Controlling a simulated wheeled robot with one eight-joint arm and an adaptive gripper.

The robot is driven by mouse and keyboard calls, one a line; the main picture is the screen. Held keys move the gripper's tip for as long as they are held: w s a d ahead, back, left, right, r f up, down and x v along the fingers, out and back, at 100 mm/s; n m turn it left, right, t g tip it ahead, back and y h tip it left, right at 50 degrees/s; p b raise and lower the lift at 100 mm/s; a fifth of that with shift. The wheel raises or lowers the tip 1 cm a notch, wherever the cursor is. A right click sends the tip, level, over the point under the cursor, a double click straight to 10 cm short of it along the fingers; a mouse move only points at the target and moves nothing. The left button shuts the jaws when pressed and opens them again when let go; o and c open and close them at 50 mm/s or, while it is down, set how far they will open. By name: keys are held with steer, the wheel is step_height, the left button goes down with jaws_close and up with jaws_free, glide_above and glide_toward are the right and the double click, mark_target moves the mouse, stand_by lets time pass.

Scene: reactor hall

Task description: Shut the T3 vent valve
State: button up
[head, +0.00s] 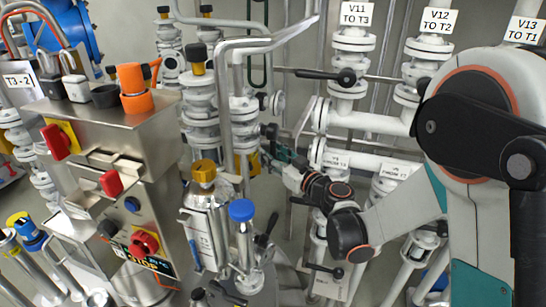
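A steel vessel (205,225) with a gold-coloured cap and a "T3" label stands in the lower middle of the head view. Next to it is a steel post with a blue cap (241,210), and a black lever (266,232) sits at its right side. No label in view reads "vent", so I cannot tell which handle is the T3 vent valve. My arm reaches in from the right, and my gripper (283,160) is small in the picture, in front of the white pipework and above and right of the T3 vessel. Its fingers blend with the pipes behind, so their opening and any contact are unclear.
A steel control box (120,130) with red knobs and an orange fitting on top stands at left. White flanged pipes with V11 (354,14), V12 (438,21) and V13 labels rise at right. A black lever (325,75) sticks out left below V11. Room among the pipes is tight.

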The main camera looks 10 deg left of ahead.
steer(key=shift+c, duration=0.4)
jaws_close()
steer(key=shift+s, duration=0.15)
steer(key=s+a+r+m+g+h+p, duration=0.1)
steer(key=s+r+m+g+h+p, duration=0.1)
steer(key=s+r+m+g+p, duration=0.5)
steer(key=shift+r+m+g+p, duration=0.5)
steer(key=shift+m+g+p, duration=1.1)
steer(key=shift+m, duration=0.5)
